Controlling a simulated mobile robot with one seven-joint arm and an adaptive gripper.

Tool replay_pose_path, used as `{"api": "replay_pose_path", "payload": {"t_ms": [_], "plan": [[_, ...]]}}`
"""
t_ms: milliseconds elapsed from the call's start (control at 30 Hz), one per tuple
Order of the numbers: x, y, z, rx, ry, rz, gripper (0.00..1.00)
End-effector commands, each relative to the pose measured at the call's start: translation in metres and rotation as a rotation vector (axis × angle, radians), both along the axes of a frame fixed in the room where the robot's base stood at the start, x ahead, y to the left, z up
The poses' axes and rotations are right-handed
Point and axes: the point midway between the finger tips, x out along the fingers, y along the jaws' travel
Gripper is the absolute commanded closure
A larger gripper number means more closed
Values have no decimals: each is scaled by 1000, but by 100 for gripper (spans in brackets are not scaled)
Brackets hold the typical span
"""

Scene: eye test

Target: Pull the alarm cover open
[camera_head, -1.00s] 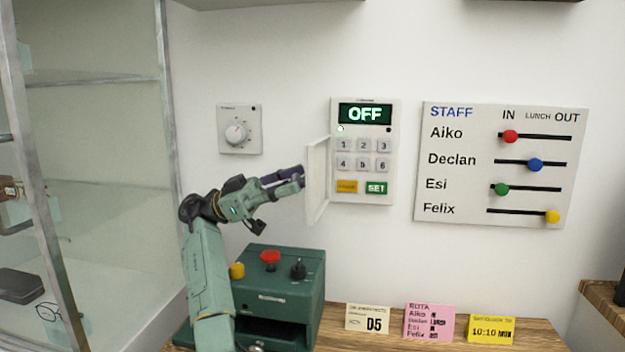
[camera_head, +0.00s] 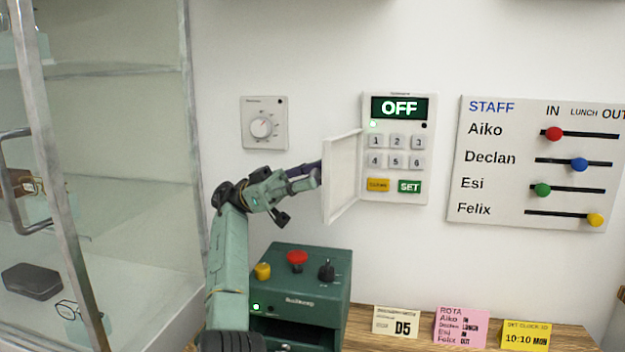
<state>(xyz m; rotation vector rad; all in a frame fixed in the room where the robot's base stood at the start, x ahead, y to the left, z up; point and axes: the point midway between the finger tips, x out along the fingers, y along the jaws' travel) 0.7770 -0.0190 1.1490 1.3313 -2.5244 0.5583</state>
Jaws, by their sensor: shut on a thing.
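The alarm panel (camera_head: 397,198) is on the wall, with a display reading OFF, number keys, a yellow key and a green SET key. Its white cover (camera_head: 343,178) is swung out on the panel's left side, standing open at an angle, and the keys are uncovered. My gripper (camera_head: 316,175) is at the cover's free left edge, shut on it. The exact contact of the fingertips is small and partly hidden.
A dial (camera_head: 263,126) is on the wall left of the panel. A staff board (camera_head: 535,208) hangs to the right. Below my gripper stands a green box (camera_head: 318,286) with knobs. A glass cabinet (camera_head: 190,130) is at left. Cards (camera_head: 395,322) stand on the wooden counter.

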Motion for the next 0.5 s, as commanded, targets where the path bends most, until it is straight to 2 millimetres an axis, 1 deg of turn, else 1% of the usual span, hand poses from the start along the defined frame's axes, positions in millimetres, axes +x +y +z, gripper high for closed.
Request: {"api": "replay_pose_path", "payload": {"t_ms": [33,233,267,500], "plan": [[0,0,-3,5,0,-4,100],[0,0,-3,5,1,-4,100],[0,0,-3,5,0,-5,71],[0,0,-1,3,0,-2,55]]}}
